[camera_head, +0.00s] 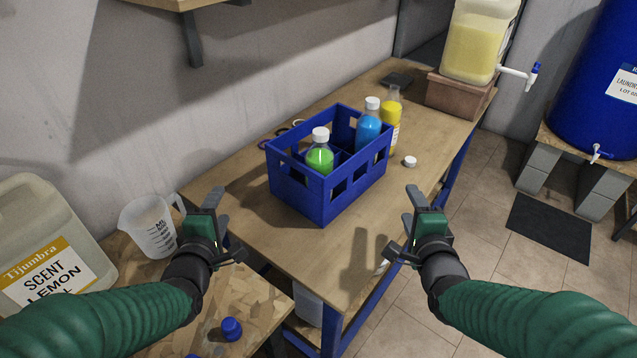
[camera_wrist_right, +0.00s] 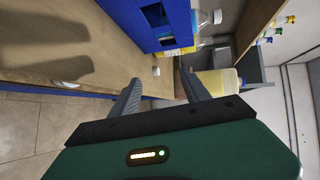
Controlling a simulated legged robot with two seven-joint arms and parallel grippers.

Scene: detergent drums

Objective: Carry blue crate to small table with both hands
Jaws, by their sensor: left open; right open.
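The blue crate (camera_head: 318,192) stands upright on a wooden-topped table with blue legs (camera_head: 240,196). A bottle of green liquid (camera_head: 320,155) and a bottle of blue liquid (camera_head: 369,130) stand inside it. Part of the crate also shows at the top of the right wrist view (camera_wrist_right: 165,25). My left gripper (camera_head: 222,212) is open and empty, left of the crate and apart from it. My right gripper (camera_head: 412,210) is open and empty, to the right of the crate's near corner and apart from it. Its spread fingers (camera_wrist_right: 160,97) show in the right wrist view. I cannot tell which table is the small one.
A yellow bottle (camera_head: 393,112) and a white cap (camera_head: 410,161) are beside the crate. A measuring jug (camera_head: 150,228) and a large lemon scent canister (camera_head: 48,245) stand at left. A yellow-filled container (camera_head: 478,45) stands at the far end. Tiled floor (camera_head: 480,240) is open at right.

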